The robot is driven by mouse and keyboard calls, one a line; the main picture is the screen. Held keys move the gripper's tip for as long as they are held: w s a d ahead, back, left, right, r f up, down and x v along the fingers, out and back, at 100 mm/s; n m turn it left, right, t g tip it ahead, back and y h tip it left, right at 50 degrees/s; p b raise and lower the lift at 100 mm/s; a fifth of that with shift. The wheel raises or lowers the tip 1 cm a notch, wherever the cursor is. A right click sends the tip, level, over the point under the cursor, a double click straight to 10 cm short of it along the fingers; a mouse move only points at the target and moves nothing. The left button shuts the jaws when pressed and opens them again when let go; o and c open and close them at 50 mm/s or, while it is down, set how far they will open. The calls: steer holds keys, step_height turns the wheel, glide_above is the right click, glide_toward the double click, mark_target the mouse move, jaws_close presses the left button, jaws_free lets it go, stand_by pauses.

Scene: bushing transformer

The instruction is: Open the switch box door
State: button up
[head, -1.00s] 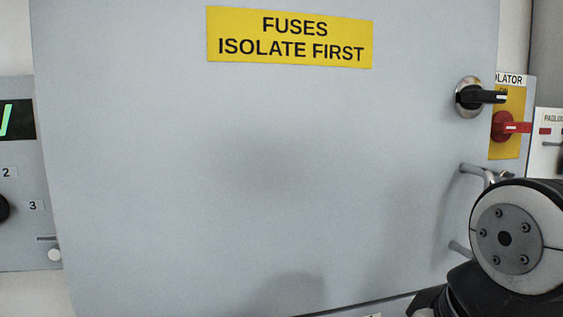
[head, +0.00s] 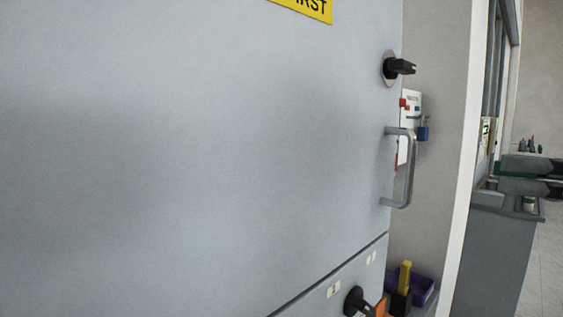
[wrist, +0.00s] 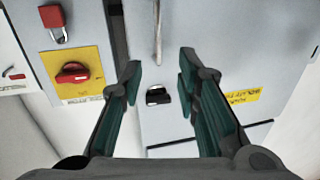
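The switch box door (head: 200,160) is a large grey panel filling most of the head view. A grey bar handle (head: 409,170) stands out near its right edge, below a black rotary knob (head: 397,67). In the wrist view the scene appears upside down, with the bar handle (wrist: 157,30) at the top and the black knob (wrist: 158,96) between the fingers' lines. My gripper (wrist: 160,66) is open and empty, with its fingertips apart from the handle. My gripper is outside the head view. I cannot tell if the door is ajar.
The wrist view shows a red switch on a yellow plate (wrist: 72,74) and a red padlock (wrist: 54,24) beside the door. A lower panel with a black knob (head: 354,301) and a purple bin (head: 423,290) sit below. A grey cabinet (head: 490,255) stands at right.

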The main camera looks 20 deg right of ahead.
glide_above(407, 197)
steer(key=shift+w+d+r+p, duration=0.15)
steer(key=shift+d+p, duration=0.1)
steer(key=shift+p, duration=0.15)
stand_by(0.7)
jaws_close()
